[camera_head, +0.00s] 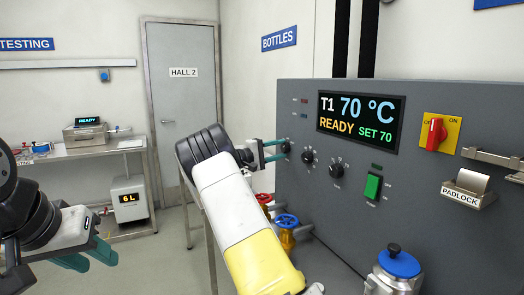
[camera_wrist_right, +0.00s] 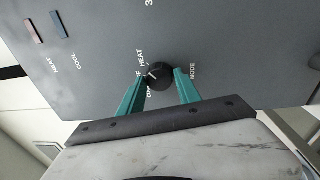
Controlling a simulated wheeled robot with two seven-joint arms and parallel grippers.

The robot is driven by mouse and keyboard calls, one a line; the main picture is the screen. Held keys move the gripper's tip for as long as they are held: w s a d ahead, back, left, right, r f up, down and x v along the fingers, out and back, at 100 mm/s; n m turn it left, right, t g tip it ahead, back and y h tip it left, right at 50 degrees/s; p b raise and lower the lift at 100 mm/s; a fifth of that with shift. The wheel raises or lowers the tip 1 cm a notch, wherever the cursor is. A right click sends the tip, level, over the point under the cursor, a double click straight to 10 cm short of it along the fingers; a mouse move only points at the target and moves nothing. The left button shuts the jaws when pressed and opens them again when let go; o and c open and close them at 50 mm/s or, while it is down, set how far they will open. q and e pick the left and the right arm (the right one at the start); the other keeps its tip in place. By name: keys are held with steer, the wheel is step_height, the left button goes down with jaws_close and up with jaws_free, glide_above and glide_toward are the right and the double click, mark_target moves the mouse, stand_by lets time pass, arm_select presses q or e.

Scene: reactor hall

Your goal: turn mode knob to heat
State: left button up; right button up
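The dark round mode knob (camera_wrist_right: 160,75) is on the grey panel, near the printed words HEAT and MODE in the right wrist view. Its short pale mark shows, but I cannot tell clearly which label it points at. My right gripper (camera_wrist_right: 163,77) has its teal fingers on either side of the knob. I cannot tell whether both fingers touch it. In the head view the right gripper (camera_head: 272,150) reaches the panel's left side, its fingertips at the knob (camera_head: 286,147). My left gripper (camera_head: 88,258) is open and empty at lower left, away from the panel.
The panel (camera_head: 300,215) also carries two dark knobs (camera_head: 308,157), a display (camera_head: 358,121) reading 70 °C, READY, SET 70, a green switch (camera_head: 373,187) and a red rotary switch (camera_head: 436,133). Valves (camera_head: 287,221) and a blue-lidded vessel (camera_head: 399,263) stand below.

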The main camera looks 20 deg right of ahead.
steer(key=shift+o, duration=1.3)
steer(key=shift+a, duration=0.15)
steer(key=v, duration=0.7)
steer(key=shift+a, duration=0.25)
steer(key=shift+s+a, duration=0.1)
